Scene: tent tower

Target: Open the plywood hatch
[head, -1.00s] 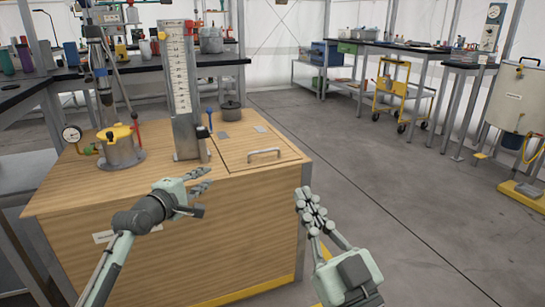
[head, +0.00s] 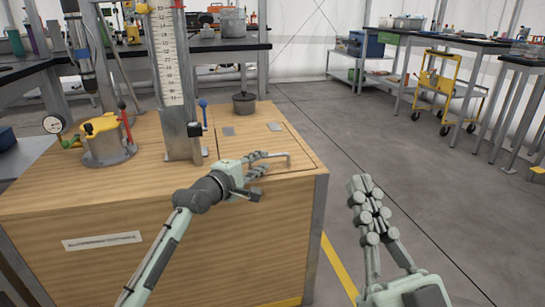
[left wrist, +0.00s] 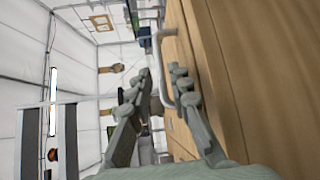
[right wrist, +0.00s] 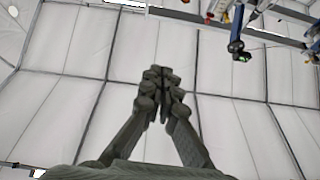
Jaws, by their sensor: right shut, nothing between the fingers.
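The plywood hatch (head: 250,138) lies flat and closed in the right part of the wooden cabinet top. Its metal bar handle (head: 288,161) stands near the front edge. My left gripper (head: 263,164) is open at the handle, with its fingers around the left part of the bar in the head view. In the left wrist view the handle (left wrist: 163,70) runs between the two fingertips (left wrist: 160,80); contact cannot be told. My right gripper (head: 367,190) is shut and empty, right of the cabinet over the floor. It also shows shut in the right wrist view (right wrist: 160,75).
On the cabinet top (head: 50,190) stand a tall scale column (head: 170,60), a yellow-lidded pot (head: 105,142) with a gauge, and a dark small pot (head: 244,103) behind the hatch. A yellow trolley (head: 445,88) stands far right.

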